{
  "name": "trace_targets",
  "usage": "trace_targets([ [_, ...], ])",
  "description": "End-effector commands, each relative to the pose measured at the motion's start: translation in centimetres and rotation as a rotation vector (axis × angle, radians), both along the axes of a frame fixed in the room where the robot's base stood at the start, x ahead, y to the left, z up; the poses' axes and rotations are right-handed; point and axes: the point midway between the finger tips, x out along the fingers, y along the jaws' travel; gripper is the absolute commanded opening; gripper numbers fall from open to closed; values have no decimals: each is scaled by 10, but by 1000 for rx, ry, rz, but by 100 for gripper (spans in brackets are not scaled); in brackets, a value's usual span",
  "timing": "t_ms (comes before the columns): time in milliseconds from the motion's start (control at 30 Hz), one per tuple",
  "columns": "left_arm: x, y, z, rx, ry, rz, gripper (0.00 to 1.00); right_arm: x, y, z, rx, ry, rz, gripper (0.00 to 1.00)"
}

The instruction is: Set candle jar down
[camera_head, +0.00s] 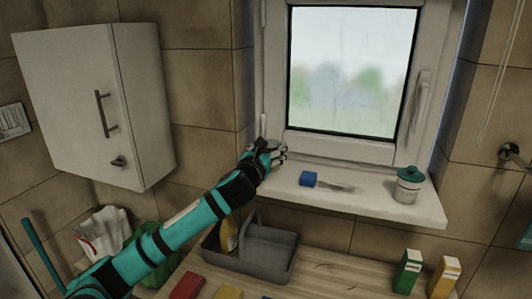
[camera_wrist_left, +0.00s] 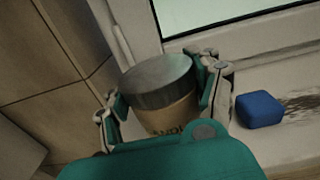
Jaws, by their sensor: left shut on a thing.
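The candle jar (camera_wrist_left: 165,112) has a grey lid and a tan label with dark letters. In the left wrist view it is between the fingers of my left gripper (camera_wrist_left: 165,105), which is shut on it. In the head view my left gripper (camera_head: 272,151) is at the left end of the white window sill (camera_head: 350,200), and the jar is mostly hidden by the hand. I cannot tell whether the jar's base touches the sill. My right gripper is not in view.
A blue block (camera_head: 309,179) lies on the sill right of the gripper, beside a dark smear. A jar with a teal lid (camera_head: 408,186) stands at the sill's right end. A grey caddy (camera_head: 265,250) with a yellow bottle and two small cartons stand on the counter below.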

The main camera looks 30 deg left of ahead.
Motion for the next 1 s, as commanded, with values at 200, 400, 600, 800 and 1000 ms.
trace_targets([
  [200, 18, 31, -2, 0, -1, 0, 23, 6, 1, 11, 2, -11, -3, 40],
  [400, 21, 34, -18, -4, 3, -4, 23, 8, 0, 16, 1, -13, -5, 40],
  [600, 20, 35, -38, -2, 0, -3, 23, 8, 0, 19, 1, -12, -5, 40],
  [800, 20, 35, -39, 1, -2, -3, 23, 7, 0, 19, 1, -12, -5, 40],
  [1000, 20, 35, -42, 2, -1, -2, 67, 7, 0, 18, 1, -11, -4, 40],
])
